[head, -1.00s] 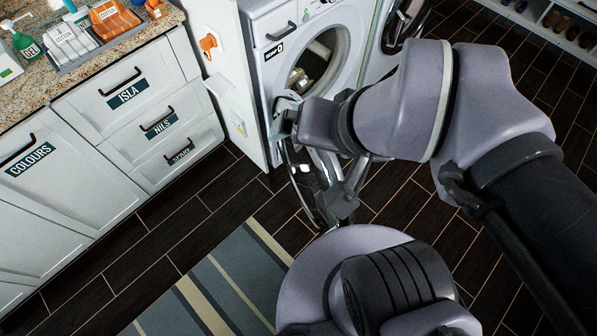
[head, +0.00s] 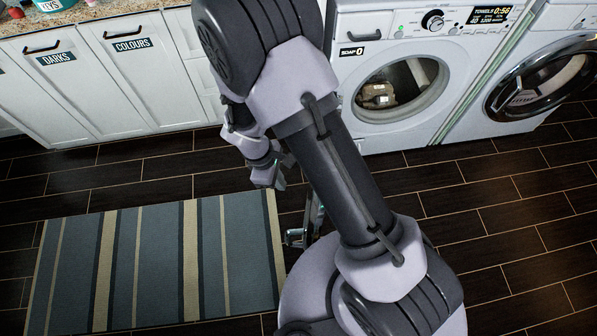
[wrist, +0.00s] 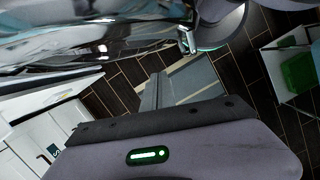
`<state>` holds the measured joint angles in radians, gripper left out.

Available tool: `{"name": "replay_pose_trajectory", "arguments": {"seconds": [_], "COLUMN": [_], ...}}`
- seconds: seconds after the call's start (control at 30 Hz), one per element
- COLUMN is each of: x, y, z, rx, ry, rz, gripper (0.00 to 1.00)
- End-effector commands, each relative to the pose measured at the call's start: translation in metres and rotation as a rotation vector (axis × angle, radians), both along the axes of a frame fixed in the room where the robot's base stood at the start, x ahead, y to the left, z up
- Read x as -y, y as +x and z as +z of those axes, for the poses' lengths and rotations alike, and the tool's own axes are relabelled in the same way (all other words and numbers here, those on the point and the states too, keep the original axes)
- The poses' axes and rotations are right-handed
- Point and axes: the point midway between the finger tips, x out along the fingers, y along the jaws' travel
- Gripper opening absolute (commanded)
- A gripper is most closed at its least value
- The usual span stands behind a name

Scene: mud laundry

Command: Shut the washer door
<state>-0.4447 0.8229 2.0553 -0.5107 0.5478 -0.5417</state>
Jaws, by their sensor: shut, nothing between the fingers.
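The white washer (head: 395,85) stands at the back, with its round opening uncovered and a beige item visible inside the drum. Its door is swung out; in the head view my arm hides most of it, and a metallic loop (head: 296,237), apparently the door's handle, shows beside my arm. In the wrist view the clear, shiny door (wrist: 90,40) fills the upper left, with the loop (wrist: 187,40) at its right end. My gripper (head: 277,181) is shut and empty, pointing down left of the door. Whether it touches the door I cannot tell.
A second machine (head: 545,80) with a dark round door stands right of the washer. White cabinets (head: 110,85) line the back left. A striped rug (head: 160,262) lies at left. Dark floor is open at right. A green bin (wrist: 298,72) shows in the wrist view.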

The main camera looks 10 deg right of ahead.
Motion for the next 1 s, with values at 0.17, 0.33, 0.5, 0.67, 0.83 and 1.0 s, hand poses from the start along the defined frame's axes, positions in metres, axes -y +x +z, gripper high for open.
{"name": "replay_pose_trajectory", "arguments": {"seconds": [0.17,0.33,0.5,0.67,0.83,1.0], "x": [0.009,0.017,0.033,0.052,0.059,0.059], "y": [-0.004,-0.008,-0.013,-0.021,-0.024,-0.024], "z": [-0.038,-0.075,-0.095,-0.093,-0.09,-0.089], "rx": [-0.002,-0.002,0.001,0.0,0.0,0.0], "ry": [0.0,0.0,0.001,0.001,0.001,0.001], "rz": [-0.006,-0.009,-0.011,-0.011,-0.009,-0.009], "gripper": [0.0,0.0,0.0,0.0,0.0,0.0]}}
